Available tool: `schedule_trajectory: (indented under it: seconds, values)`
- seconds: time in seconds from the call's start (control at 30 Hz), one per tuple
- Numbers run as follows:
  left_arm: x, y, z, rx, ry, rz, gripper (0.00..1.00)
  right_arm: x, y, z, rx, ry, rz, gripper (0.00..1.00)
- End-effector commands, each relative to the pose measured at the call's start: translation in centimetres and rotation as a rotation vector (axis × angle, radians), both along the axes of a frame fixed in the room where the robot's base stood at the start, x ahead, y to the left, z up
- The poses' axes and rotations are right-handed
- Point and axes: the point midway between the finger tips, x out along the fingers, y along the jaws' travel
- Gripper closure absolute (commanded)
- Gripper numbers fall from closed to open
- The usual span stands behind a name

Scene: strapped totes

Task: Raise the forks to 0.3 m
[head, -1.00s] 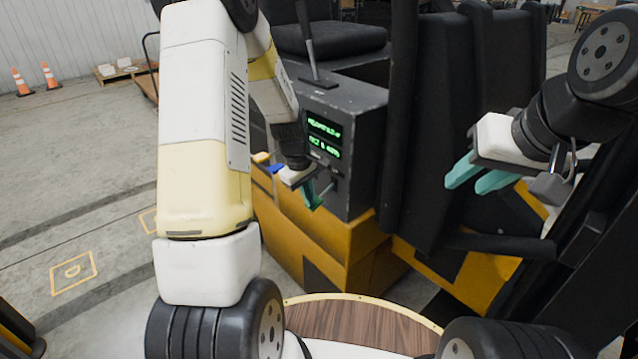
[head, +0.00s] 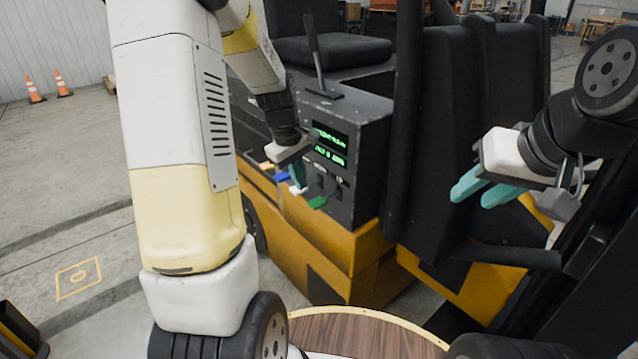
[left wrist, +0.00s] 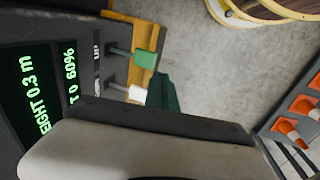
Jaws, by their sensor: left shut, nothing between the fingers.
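The dark console (head: 360,130) of a forklift carries a row of levers with coloured knobs: yellow (head: 267,166), blue (head: 282,177), white (head: 298,190) and green (head: 319,202). Its display (head: 330,143) reads "HEIGHT 0.3 m" in the left wrist view (left wrist: 25,95); the lower line is partly covered. My left gripper (head: 298,178) is shut and empty, its teal fingers just above the white knob. In the left wrist view the fingers (left wrist: 163,92) are beside the white (left wrist: 137,92) and green (left wrist: 145,62) knobs; contact is unclear. My right gripper (head: 472,192) is open and empty. The forks are not seen.
A tall control lever (head: 315,60) and a black seat (head: 330,50) are behind the console. Black seat-like panels (head: 450,130) stand to its right. Orange cones (head: 48,87) are far left on open floor. A round wooden-topped surface (head: 360,335) is at the bottom.

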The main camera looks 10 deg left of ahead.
Motion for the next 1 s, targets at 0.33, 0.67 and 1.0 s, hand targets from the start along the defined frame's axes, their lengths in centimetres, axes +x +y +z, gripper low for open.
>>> schedule_trajectory:
  seconds: [0.33,0.67,1.0]
  values:
    - [-0.7,0.6,2.2,0.0,-0.001,0.0,1.0,0.0,0.0,0.0,0.0,0.0,0.0,0.64]
    - [-0.6,0.6,2.2,0.0,-0.001,0.0,1.0,0.0,0.0,0.0,0.0,0.0,0.0,0.64]
    - [-0.7,0.5,2.3,0.001,-0.004,-0.004,1.0,0.0,0.0,0.0,0.0,0.0,0.0,0.64]
